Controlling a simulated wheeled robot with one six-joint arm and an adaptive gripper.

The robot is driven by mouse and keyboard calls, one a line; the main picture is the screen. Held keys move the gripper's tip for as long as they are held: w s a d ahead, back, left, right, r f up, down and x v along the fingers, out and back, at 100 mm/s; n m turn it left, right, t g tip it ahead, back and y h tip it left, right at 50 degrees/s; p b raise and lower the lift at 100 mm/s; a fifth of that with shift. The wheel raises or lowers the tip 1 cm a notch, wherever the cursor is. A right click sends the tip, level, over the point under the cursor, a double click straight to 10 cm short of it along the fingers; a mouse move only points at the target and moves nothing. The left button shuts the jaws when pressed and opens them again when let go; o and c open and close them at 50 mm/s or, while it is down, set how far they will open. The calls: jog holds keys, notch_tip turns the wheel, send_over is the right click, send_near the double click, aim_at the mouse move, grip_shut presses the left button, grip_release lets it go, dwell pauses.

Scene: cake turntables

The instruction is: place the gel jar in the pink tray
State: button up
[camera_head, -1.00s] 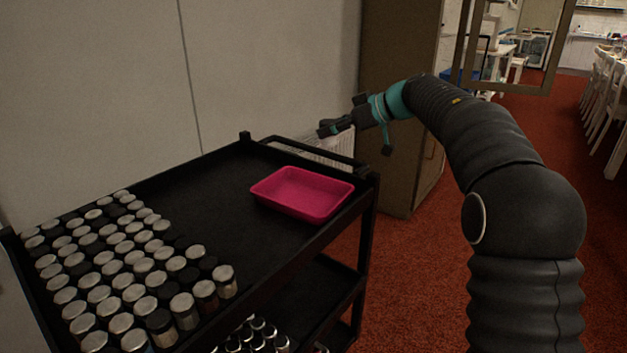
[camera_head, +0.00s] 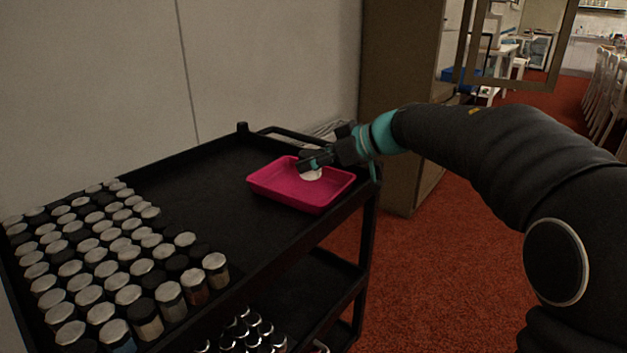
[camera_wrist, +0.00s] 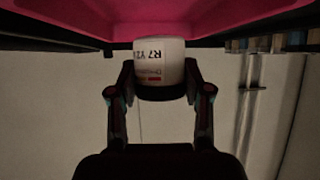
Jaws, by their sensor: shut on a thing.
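The pink tray (camera_head: 290,192) stands on the black cart's top shelf, near its right end. My gripper (camera_head: 308,164) is over the tray in the head view. It is shut on the gel jar (camera_head: 312,175), whose white side shows just below the fingers, within the tray's outline. In the wrist view the jar (camera_wrist: 159,66) is white with dark lettering reading "R7" and sits between the two fingertips (camera_wrist: 160,88). The pink tray (camera_wrist: 200,28) fills the top of that view beyond the jar. Whether the jar touches the tray floor I cannot tell.
Several jars with pale or black lids (camera_head: 110,250) crowd the left part of the cart's top shelf (camera_head: 215,200). The shelf between them and the tray is bare. The cart has a raised rim and a handle at its far right corner. A brown cabinet (camera_head: 400,70) stands behind.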

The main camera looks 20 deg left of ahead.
aim_at(320, 173)
jog(key=shift+f+b, duration=0.6)
jog(key=shift+f, duration=1.35)
jog(key=o, duration=1.2)
jog(key=shift+f, duration=0.15)
jog(key=shift+d+r, duration=0.15)
jog(key=shift+r, duration=0.15)
jog(key=p+v, duration=0.2)
jog(key=v, duration=0.9)
jog(key=shift+d, duration=0.3)
jog(key=shift+r, duration=0.15)
